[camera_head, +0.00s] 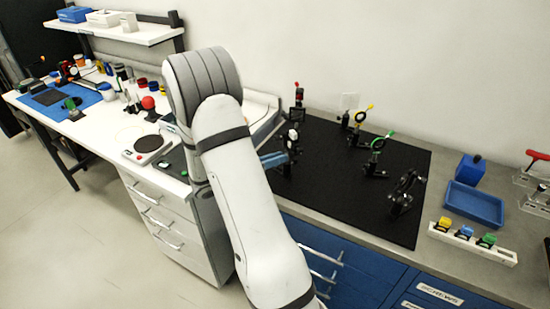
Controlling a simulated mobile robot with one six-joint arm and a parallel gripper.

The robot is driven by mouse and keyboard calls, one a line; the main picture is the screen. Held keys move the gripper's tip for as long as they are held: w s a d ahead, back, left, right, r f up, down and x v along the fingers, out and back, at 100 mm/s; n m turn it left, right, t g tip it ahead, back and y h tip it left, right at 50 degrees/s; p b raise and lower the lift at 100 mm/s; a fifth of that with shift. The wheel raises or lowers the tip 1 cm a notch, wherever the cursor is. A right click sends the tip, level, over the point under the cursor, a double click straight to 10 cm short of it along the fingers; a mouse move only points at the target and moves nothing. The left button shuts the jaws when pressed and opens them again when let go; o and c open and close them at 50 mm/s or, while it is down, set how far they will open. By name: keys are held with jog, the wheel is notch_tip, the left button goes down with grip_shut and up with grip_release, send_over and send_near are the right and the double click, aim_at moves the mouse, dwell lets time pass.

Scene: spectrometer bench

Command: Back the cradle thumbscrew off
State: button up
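My arm (250,200) rises across the middle of the view, and my gripper is not visible; the arm likely hides it. I cannot pick out the cradle or its thumbscrew for certain. A black breadboard (340,215) on the bench holds several small black optical mounts. A black mount (405,192) stands near its right edge. A mount with a green ring (377,144) and one with a yellow ring (361,116) stand behind it. A black mount with a pale round face (292,137) is beside my arm, with a blue-grey piece (273,159) partly hidden there.
A blue tray (474,204), a blue block (470,169) and a white rack (470,243) with coloured pieces stand on the right. A white bench with a hotplate (150,148) and clutter is left. Blue drawers (350,265) are under the bench. The floor (80,240) at left is clear.

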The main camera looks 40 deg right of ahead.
jog(key=o, duration=0.5)
jog(key=shift+a, duration=0.1)
jog(key=a+b, duration=0.1)
jog(key=a, duration=0.2)
jog(key=w+a+b, duration=0.1)
jog(key=a, duration=0.3)
jog(key=shift+w+a, duration=0.2)
jog(key=shift+a, duration=0.05)
